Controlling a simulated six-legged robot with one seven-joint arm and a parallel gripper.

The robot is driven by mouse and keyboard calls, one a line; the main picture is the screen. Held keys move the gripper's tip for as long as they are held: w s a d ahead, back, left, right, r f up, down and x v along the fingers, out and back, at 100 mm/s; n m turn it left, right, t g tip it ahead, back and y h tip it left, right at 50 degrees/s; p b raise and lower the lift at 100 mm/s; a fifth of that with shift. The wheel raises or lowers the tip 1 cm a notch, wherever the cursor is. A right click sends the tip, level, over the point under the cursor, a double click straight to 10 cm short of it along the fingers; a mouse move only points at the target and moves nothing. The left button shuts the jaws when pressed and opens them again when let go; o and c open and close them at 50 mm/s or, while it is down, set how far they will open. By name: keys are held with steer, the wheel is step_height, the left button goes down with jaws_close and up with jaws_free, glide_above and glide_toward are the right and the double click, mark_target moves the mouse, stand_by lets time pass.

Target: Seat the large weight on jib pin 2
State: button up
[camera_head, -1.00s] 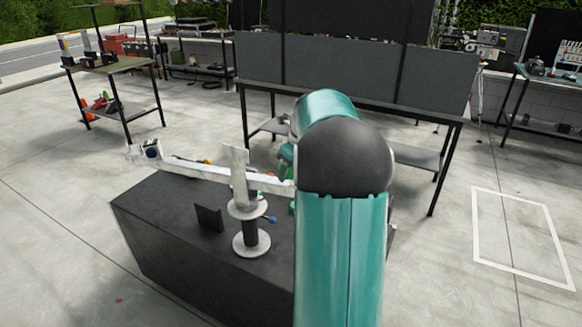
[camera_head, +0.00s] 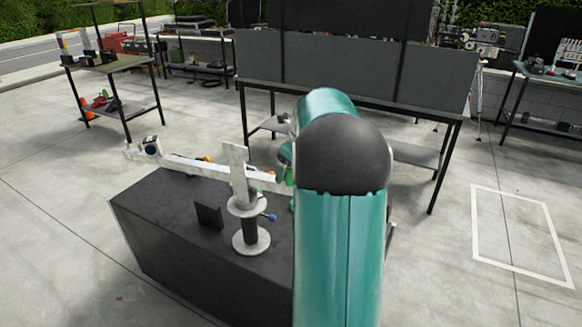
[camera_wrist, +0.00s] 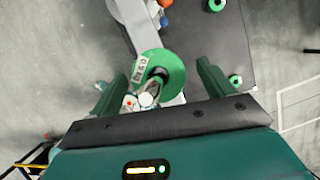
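The pale jib beam (camera_head: 190,167) rests across a post with white discs (camera_head: 250,241) in the head view, a camera-like item (camera_head: 152,145) at its left end. Its right end runs behind my teal arm. In the wrist view a green ring-shaped weight (camera_wrist: 176,67) with a white label lies at the beam end, between and beyond my fingers. A metallic piece and white round ends (camera_wrist: 147,100) show at its lower part; I cannot tell whether a pin passes through it or which pin. My gripper (camera_wrist: 162,84) is open, with gaps on both sides of the weight.
The black case top (camera_head: 150,195) carries the post and a small dark upright plate (camera_head: 208,216). Smaller green rings (camera_wrist: 235,80) (camera_wrist: 216,5) lie on the dark surface. A long table (camera_head: 440,115) stands behind. Open floor lies right, with a white-outlined rectangle (camera_head: 474,225).

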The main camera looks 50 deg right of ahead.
steer(key=shift+s+f, duration=0.15)
steer(key=shift+f, duration=0.45)
steer(key=shift+s+f, duration=0.15)
steer(key=shift+f, duration=0.4)
steer(key=shift+r, duration=0.7)
steer(key=w+v, duration=0.1)
steer(key=v, duration=1.3)
steer(key=shift+r, duration=0.35)
steer(key=shift+s, duration=0.1)
